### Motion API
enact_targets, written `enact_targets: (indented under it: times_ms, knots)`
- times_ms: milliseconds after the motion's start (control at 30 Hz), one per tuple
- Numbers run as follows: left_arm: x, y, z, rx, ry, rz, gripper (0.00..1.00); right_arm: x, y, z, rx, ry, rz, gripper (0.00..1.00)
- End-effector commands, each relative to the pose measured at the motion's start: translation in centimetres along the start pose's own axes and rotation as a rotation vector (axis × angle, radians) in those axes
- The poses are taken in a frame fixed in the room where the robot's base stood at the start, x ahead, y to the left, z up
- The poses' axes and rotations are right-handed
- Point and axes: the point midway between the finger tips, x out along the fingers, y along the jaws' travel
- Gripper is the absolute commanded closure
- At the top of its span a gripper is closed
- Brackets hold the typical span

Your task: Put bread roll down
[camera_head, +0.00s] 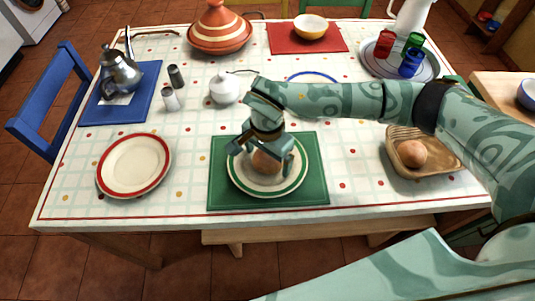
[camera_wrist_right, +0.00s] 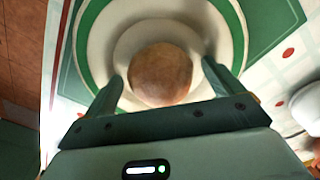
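A round brown bread roll (camera_head: 266,164) rests on a white plate with a green rim (camera_head: 240,184), on the green placemat (camera_head: 222,197) at the table's near side. In the right wrist view the roll (camera_wrist_right: 160,75) sits near the plate's middle. My right gripper (camera_head: 261,158) is over the plate, pointing down, its fingers on either side of the roll. In the wrist view gaps show between the roll and both fingers, so it is open. My left gripper is not in view. Another roll (camera_head: 412,153) lies in a wicker basket (camera_head: 437,164) at the right.
A red-rimmed plate (camera_head: 135,166) is at the left. A white sugar bowl (camera_head: 224,88) and shakers (camera_head: 170,99) stand behind the placemat. A teapot (camera_head: 120,75), a tagine (camera_head: 219,30) and a tray of coloured glasses (camera_head: 400,66) are farther back. My right arm crosses above the table's right half.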

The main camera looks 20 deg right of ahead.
Motion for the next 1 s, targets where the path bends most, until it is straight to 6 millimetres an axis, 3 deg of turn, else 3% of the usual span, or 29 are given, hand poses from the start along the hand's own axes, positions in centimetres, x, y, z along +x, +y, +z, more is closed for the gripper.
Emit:
enact_targets:
  times_ms: [233,500,700,1000]
  knots:
    - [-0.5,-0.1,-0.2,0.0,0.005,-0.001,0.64,-1.4,-0.1,-0.1,0.0,0.002,-0.004,0.08]
    - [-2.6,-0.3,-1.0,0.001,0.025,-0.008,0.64,-7.8,-0.1,-0.1,0.0,0.005,-0.006,0.08]
    - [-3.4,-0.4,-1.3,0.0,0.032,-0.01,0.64,-11.3,-0.1,-0.1,0.0,0.003,-0.004,0.08]
    - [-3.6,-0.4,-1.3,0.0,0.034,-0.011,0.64,-12.3,0.0,0.0,0.001,0.0,0.0,0.08]
